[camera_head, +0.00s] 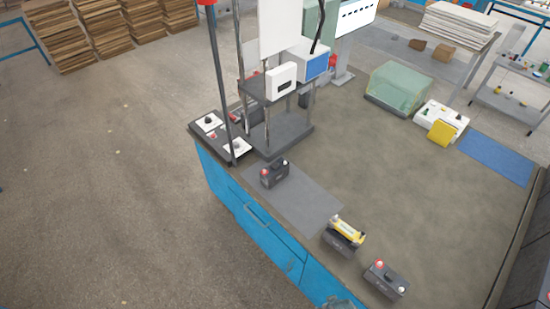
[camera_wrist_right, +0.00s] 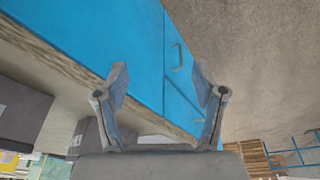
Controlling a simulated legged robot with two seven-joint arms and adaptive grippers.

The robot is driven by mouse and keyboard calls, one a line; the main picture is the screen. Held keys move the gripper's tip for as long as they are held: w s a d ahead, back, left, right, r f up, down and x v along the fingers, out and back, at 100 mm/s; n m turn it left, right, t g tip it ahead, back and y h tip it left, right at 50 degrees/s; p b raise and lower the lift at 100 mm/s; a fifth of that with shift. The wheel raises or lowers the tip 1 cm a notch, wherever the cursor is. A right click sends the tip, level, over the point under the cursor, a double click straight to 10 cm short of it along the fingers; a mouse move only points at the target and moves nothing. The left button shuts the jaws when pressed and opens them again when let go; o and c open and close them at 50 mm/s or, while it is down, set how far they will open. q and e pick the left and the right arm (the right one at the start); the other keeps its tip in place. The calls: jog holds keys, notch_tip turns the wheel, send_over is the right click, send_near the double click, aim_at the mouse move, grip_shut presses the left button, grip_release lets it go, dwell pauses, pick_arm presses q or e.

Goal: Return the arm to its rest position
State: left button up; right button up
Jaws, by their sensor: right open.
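My right gripper (camera_wrist_right: 160,80) is open and empty in the right wrist view, its two fingers well apart. The blue drawer front (camera_wrist_right: 125,40) of the bench lies beyond the fingers. A small grey piece at the bottom edge of the head view may be part of my right gripper, but I cannot tell. My left gripper is not in view. On the bench, a black battery (camera_head: 274,174) stands on a grey mat (camera_head: 313,204). A battery with a yellow top (camera_head: 343,236) and another black battery (camera_head: 386,280) stand nearer the front.
A dark shelf stand (camera_head: 283,133) with a white device rises at the bench's far left corner. A greenish clear case (camera_head: 398,86), a yellow block (camera_head: 442,132) and a blue mat (camera_head: 497,159) lie farther right. The floor left of the bench is clear.

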jog(key=s+f+g+b, duration=0.1)
jog(key=s+f+b, duration=0.35)
jog(key=f, duration=1.35)
jog(key=s+d+f, duration=0.1)
jog(key=s+f, duration=0.5)
jog(key=s, duration=0.2)
jog(key=s+d+f, duration=0.2)
jog(key=s+f, duration=0.5)
jog(key=s, duration=0.1)
jog(key=shift+d+g+b, duration=0.25)
jog(key=shift+g+b, duration=0.05)
jog(key=shift+g, duration=0.1)
jog(key=shift+s, duration=0.1)
dwell(0.5)
